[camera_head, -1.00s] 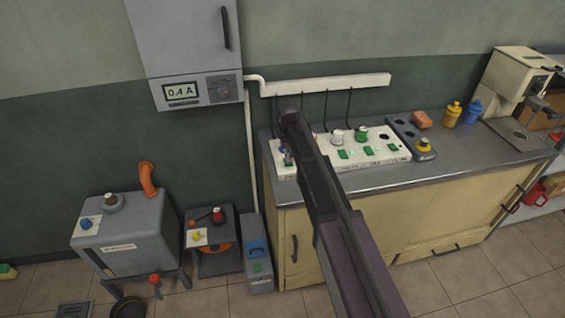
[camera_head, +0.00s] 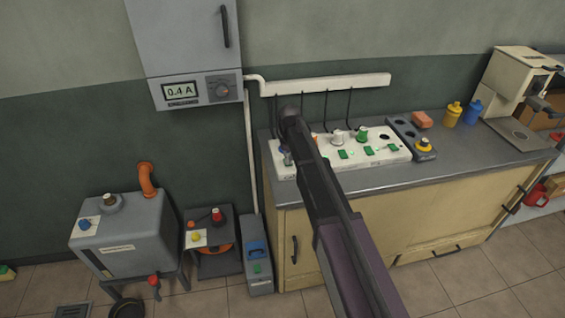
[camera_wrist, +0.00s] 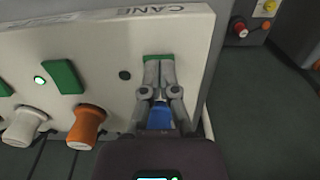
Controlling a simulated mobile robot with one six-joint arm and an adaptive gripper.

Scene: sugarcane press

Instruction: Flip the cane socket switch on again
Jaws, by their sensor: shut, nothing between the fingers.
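The white socket strip (camera_head: 378,161) lies on the counter and shows close up in the wrist view (camera_wrist: 110,52). Its edge carries the word CANE (camera_wrist: 122,14). The green cane switch (camera_wrist: 158,58) is partly covered by my gripper (camera_wrist: 158,68), whose fingers are shut with nothing between them. The fingertips overlap the switch; whether they press on it I cannot tell. The small indicator (camera_wrist: 124,75) beside it is dark. A blue plug (camera_wrist: 160,118) sits under the gripper, partly hidden. In the head view my arm covers part of the strip's left end.
A neighbouring green switch (camera_wrist: 64,77) has a lit indicator (camera_wrist: 40,80). An orange plug (camera_wrist: 86,126) and a white plug (camera_wrist: 25,126) stand close to the gripper. The wall meter (camera_head: 180,91) reads 0.4 A. Cords hang behind the strip.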

